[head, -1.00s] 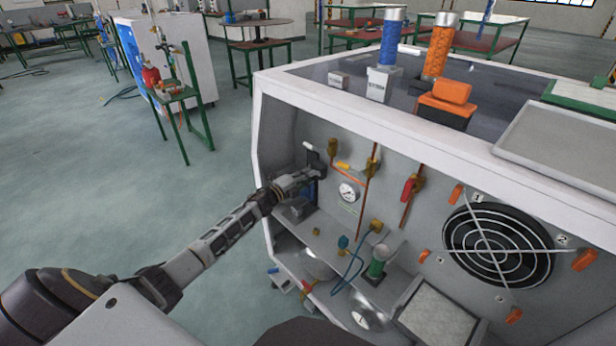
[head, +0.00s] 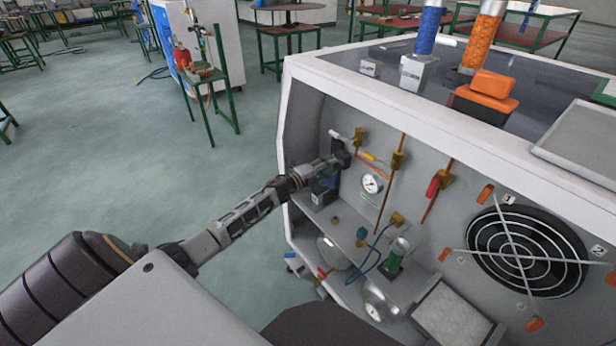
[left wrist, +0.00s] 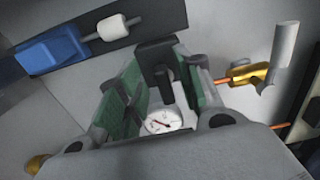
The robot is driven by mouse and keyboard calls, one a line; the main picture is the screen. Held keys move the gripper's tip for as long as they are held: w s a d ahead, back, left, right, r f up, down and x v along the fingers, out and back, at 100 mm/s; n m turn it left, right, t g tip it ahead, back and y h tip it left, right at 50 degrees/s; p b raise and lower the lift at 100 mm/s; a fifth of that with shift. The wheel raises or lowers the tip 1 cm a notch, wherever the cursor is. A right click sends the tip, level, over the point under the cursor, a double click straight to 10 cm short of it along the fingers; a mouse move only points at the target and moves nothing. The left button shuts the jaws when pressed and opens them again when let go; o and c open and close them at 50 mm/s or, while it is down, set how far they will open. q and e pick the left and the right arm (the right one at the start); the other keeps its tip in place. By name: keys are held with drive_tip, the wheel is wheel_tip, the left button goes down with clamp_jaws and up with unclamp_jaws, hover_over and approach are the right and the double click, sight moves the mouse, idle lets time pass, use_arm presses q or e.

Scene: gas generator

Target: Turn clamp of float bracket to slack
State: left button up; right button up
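My left gripper (head: 338,160) reaches into the white cabinet's open left end, at the upper part of the float bracket. In the left wrist view its two green-padded fingers (left wrist: 162,85) stand apart. A black clamp-like part (left wrist: 157,60) shows between and just beyond them; contact is unclear. The dark bracket bar (left wrist: 85,42) carries a blue block (left wrist: 52,48) and a white cylinder (left wrist: 118,27). My right gripper is not in view.
A round gauge (head: 372,183) is close right of my gripper and shows between the fingers in the wrist view (left wrist: 163,122). Brass valves (head: 398,160), copper pipes and a red handle (head: 433,186) line the panel. The cabinet's white top edge (head: 385,88) is above.

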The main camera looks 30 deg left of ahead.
use_arm(q)
drive_tip(key=v, duration=1)
drive_tip(key=shift+s, duration=0.3)
idle(0.4)
drive_tip(key=shift+a, duration=0.15)
idle(0.5)
